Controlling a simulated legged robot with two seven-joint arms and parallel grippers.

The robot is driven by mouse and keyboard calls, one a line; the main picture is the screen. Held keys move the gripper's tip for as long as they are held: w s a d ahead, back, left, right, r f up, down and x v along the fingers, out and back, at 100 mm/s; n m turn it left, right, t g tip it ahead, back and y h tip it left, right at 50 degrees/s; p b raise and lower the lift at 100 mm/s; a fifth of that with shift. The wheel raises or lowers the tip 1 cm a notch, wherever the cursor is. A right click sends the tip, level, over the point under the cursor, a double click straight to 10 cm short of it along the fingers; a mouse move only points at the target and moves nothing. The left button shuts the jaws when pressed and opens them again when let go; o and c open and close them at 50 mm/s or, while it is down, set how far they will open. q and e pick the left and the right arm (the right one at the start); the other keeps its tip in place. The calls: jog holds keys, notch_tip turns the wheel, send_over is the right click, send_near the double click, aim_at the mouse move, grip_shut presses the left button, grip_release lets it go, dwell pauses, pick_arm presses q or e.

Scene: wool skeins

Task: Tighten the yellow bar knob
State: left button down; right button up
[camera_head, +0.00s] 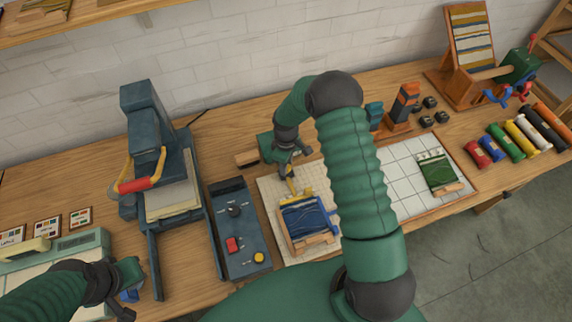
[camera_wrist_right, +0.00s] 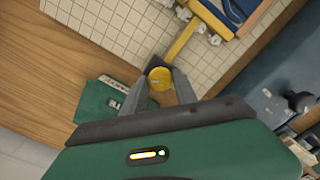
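The yellow bar (camera_head: 290,185) lies at the back edge of the gridded board, above the blue framed piece; it also shows in the right wrist view (camera_wrist_right: 183,38). Its round yellow knob (camera_wrist_right: 160,78) sits on a dark block at the bar's end. My right gripper (camera_head: 287,167) points down at that end. In the right wrist view its two fingers (camera_wrist_right: 160,82) flank the knob with no clear gap, so it looks shut on it. My left gripper (camera_head: 127,298) is low at the left, by a small blue thing; its fingers are partly hidden.
The gridded board (camera_head: 268,203) carries the blue framed piece (camera_head: 306,220). A dark control box (camera_head: 232,207) with red and yellow buttons stands left of it, beside a blue press (camera_head: 160,150). Right are a white tiled board (camera_head: 408,180) and several coloured rolls (camera_head: 505,141).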

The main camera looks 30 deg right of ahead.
jog(key=o, duration=0.4)
jog(key=shift+w, duration=0.1)
notch_tip(320, 180, up, 17)
jog(key=shift+f+b, duration=0.15)
jog(key=shift+b, duration=0.95)
jog(key=shift+s+a+f+m+t+b, duration=0.15)
jog(key=shift+s+a+m+t, duration=0.3)
jog(key=shift+s+a+m, duration=1.3)
jog(key=shift+s+a+f+m+t+b, duration=0.1)
jog(key=shift+s+a+m+t, duration=0.35)
jog(key=shift+s+a, duration=2.45)
jog(key=shift+s+a+f+m+t+b, duration=0.15)
jog(key=shift+s+a+m+t, duration=0.6)
jog(key=shift+s, duration=2.9)
